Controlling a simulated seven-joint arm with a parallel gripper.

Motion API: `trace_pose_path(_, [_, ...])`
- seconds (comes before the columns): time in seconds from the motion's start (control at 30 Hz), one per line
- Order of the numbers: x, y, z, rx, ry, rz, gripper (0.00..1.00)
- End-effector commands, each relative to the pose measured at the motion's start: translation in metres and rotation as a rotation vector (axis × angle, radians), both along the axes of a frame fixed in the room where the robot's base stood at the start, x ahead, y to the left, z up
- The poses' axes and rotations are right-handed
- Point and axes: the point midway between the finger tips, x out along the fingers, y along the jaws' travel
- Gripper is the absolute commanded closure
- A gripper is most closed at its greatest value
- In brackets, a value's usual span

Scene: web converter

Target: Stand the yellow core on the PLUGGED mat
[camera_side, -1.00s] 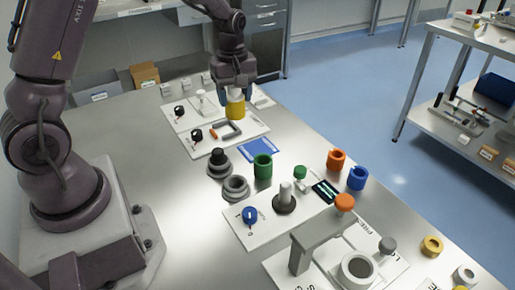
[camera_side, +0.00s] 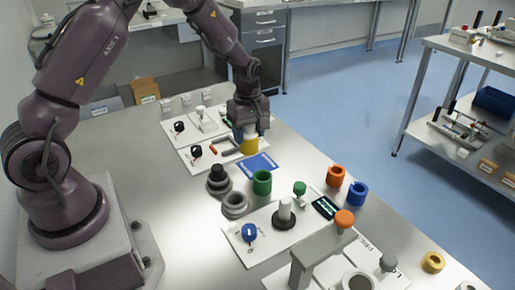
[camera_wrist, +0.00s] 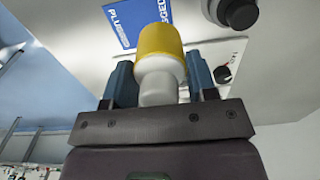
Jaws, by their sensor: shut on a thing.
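The yellow core (camera_side: 250,145) is held upright-looking under my gripper (camera_side: 249,130) in the side view. In the wrist view the yellow core (camera_wrist: 160,42) has a white-grey cylindrical part (camera_wrist: 158,80) at its near end, between the two blue fingers of my gripper (camera_wrist: 160,78). My gripper is shut on this piece. The blue PLUGGED mat (camera_side: 265,164) lies on the table just in front of the core in the side view. It also shows in the wrist view (camera_wrist: 118,24), partly hidden behind the core. The core appears above the table; its exact height is unclear.
A white panel with a black knob (camera_side: 197,151) lies under and behind my gripper. A green ring (camera_side: 262,182), grey rings (camera_side: 235,203) and a black-topped stack (camera_side: 218,180) stand close in front of the mat. Orange (camera_side: 336,176) and blue (camera_side: 357,193) cores stand farther right.

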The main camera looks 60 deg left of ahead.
Motion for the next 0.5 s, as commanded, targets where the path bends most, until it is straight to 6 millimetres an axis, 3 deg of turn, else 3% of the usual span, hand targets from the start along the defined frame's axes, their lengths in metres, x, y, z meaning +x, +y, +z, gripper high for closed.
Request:
trace_pose_path(0.2, [0.023, 0.007, -0.029, 0.0, 0.0, -0.002, 0.68])
trace_pose_path(0.37, [0.031, 0.009, -0.039, 0.001, 0.0, -0.001, 0.68])
trace_pose_path(0.5, [0.032, 0.009, -0.059, 0.0, 0.003, -0.001, 0.68])
